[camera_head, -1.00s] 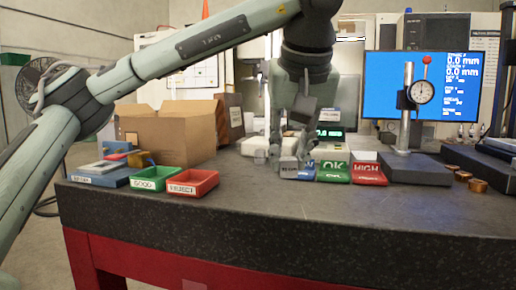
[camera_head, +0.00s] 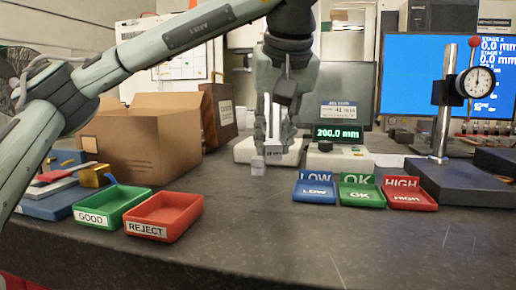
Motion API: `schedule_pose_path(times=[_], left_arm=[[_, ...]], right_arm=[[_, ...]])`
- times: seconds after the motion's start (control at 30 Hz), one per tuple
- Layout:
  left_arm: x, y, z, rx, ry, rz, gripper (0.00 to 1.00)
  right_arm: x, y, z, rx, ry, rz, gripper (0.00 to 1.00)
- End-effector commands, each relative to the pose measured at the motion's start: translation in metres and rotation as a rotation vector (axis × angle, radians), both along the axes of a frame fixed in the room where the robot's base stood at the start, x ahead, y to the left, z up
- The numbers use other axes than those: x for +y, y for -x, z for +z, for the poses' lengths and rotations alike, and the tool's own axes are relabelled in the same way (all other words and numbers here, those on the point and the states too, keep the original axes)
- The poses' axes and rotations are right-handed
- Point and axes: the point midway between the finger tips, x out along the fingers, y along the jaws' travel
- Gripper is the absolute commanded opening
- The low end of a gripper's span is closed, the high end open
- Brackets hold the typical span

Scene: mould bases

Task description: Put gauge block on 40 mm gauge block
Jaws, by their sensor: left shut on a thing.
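My left gripper (camera_head: 272,148) points down over the back middle of the table. It is shut on a grey gauge block (camera_head: 273,155), which is small and partly hidden by the fingers. A small pale block (camera_head: 258,166), seemingly the 40 mm gauge block, shows just left of and below the held one. They overlap in this view, and I cannot tell whether they touch. My right gripper is not in view.
A green GOOD tray (camera_head: 113,207) and red REJECT tray (camera_head: 164,216) stand at left, before a cardboard box (camera_head: 135,140). LOW (camera_head: 315,191), OK (camera_head: 361,194) and HIGH (camera_head: 410,197) bins and a dial gauge stand (camera_head: 468,186) stand at right. The front middle is clear.

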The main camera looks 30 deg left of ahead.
Motion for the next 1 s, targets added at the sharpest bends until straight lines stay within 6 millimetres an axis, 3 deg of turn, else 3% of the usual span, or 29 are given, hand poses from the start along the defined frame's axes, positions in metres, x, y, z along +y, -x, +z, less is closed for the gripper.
schedule_pose_path(times=[0.33,0.5,0.83,1.0], left_arm=[[0.058,-0.076,0.002,0.001,0.004,0.006,0.0],[0.08,-0.106,0.002,0.001,0.001,0.004,0.0],[0.096,-0.127,-0.001,0.0,0.0,0.002,0.0],[0.096,-0.126,-0.03,0.001,-0.001,0.0,0.0]], right_arm=[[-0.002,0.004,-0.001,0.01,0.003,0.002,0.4],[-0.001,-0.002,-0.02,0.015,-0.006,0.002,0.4],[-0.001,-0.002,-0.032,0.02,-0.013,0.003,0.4],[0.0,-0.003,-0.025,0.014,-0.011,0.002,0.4]])
